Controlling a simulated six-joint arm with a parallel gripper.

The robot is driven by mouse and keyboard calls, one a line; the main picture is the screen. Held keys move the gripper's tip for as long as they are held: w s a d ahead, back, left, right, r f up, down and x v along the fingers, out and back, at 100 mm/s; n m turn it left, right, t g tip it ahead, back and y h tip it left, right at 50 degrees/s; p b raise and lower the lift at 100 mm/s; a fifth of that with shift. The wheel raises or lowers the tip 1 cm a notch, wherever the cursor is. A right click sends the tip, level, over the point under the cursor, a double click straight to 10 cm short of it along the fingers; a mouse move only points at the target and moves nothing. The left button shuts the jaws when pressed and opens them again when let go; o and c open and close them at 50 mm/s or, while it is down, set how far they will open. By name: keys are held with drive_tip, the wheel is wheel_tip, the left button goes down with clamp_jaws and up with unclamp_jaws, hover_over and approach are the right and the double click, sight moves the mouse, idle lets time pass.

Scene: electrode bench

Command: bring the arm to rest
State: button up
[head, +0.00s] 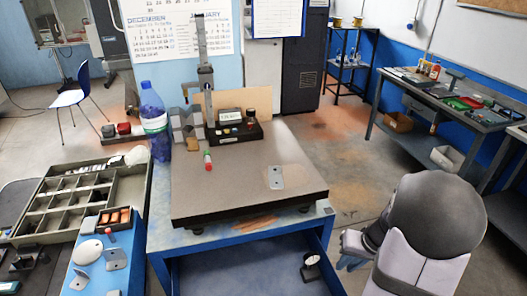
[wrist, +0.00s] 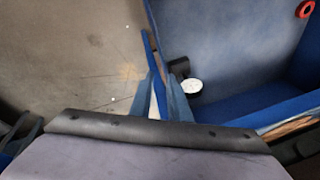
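My gripper (head: 352,250) is at the lower right of the head view, low beside the right side of the blue bench. It is well apart from the objects on the bench top. In the wrist view its blue fingers (wrist: 161,92) point down past the edge of an open blue drawer. Nothing is clearly seen held between them.
A compartment tray (head: 70,205) is further left. Floor right of the bench is clear.

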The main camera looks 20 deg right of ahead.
drive_tip(key=w+a+r+p, duration=0.2)
drive_tip(key=a+r, duration=0.5)
drive_tip(key=a, duration=0.2)
drive_tip(key=s+a+f+n+g+h+b, duration=0.1)
drive_tip(key=s+a+f+n+g+b, duration=0.2)
drive_tip(key=s+a, duration=0.7)
wheel_tip(320, 180, down, 2)
drive_tip(key=shift+a+n+b, duration=0.7)
drive_tip(key=shift+n+b, duration=0.1)
drive_tip(key=shift+n, duration=0.2)
wheel_tip(320, 180, down, 12)
drive_tip(key=b, duration=1.2)
drive_tip(key=shift+f, duration=0.2)
drive_tip(key=shift+r, duration=0.1)
